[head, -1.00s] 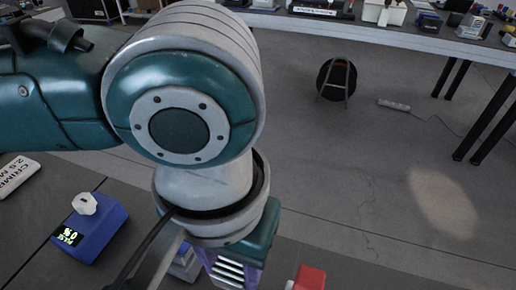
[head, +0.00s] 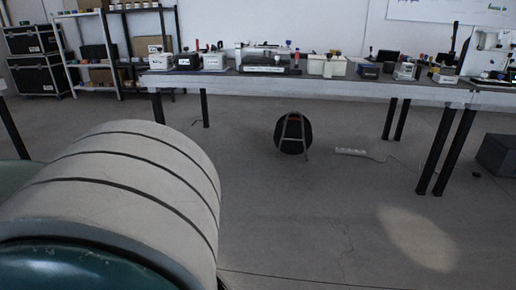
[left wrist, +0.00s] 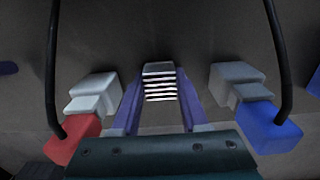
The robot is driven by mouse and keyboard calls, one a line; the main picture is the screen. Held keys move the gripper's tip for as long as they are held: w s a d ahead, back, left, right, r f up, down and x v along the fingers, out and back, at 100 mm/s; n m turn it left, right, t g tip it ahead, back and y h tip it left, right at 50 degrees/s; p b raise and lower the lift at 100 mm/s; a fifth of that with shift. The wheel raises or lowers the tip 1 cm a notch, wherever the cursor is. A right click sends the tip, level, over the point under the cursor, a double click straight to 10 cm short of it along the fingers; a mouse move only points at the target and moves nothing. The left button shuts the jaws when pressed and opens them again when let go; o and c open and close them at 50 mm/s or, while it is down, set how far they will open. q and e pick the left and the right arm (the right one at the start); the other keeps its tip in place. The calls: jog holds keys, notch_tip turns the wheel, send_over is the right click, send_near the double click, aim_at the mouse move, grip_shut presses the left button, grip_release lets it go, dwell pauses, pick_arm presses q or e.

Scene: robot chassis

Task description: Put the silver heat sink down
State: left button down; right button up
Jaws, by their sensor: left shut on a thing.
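The silver heat sink (left wrist: 160,85) is a small block with bright parallel fins, in the upper middle of the left wrist view. My left gripper (left wrist: 160,101) is shut on it, with a purple finger along each side. I cannot tell whether the heat sink touches the dark surface behind it or hangs just above it. The head view shows neither the heat sink nor a gripper; only a large ringed part of my left arm fills its lower left. My right gripper is in no view.
In the head view a long workbench (head: 300,86) with several devices stands along the back wall. A round black object (head: 292,134) and a white power strip (head: 350,152) are on the floor. Shelves stand at the back left.

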pick_arm(q)
jog(key=shift+c, duration=2.1)
grip_release()
jog(key=shift+f, duration=0.1)
